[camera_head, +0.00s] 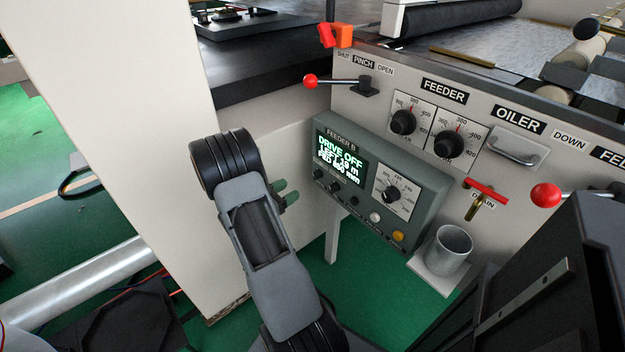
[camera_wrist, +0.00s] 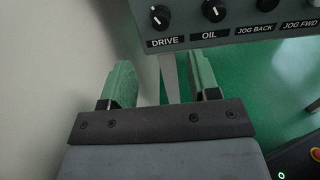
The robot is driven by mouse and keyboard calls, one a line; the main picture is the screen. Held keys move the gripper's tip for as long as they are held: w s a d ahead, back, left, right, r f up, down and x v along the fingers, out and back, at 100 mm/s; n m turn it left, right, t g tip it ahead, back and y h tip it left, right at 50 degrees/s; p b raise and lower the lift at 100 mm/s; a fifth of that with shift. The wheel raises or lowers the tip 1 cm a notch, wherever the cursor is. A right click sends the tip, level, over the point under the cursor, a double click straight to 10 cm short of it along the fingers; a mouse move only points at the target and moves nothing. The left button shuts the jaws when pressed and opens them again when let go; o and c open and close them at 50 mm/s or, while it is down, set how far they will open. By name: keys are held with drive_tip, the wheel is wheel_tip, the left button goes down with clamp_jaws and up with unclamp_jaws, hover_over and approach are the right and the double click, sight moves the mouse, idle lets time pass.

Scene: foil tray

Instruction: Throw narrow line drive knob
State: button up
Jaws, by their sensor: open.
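The drive knob (camera_wrist: 160,18) is a small black round knob above the label DRIVE on a grey-green control box (camera_wrist: 245,32). Its white mark points up and to the left in the wrist view. In the head view, the box (camera_head: 428,205) is marked FEEDER B. Its screen (camera_head: 340,161) reads DRIVE OFF, with a row of small knobs below; the drive knob (camera_head: 318,174) seems to be the leftmost. My gripper (camera_wrist: 164,68) has green fingers apart with nothing between them, below the knob. In the head view my gripper (camera_head: 287,192) is left of the box, clear of it.
An oil knob (camera_wrist: 213,11) sits right of the drive knob. Jog labels are farther right. A pale wall (camera_head: 165,200) stands close on the left. A grey cup (camera_head: 449,250) and a red-handled drain valve (camera_head: 486,190) are right of the box. A red-ended lever (camera_head: 311,81) sticks out above.

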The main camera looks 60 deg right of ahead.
sight(314, 176)
drive_tip(key=b+x, duration=0.1)
drive_tip(key=x, duration=0.9)
drive_tip(key=shift+s+d, duration=0.1)
drive_tip(key=shift+d, duration=0.05)
drive_tip(key=shift+c, duration=0.2)
drive_tip(key=c, duration=0.9)
drive_tip(key=shift+f, duration=0.1)
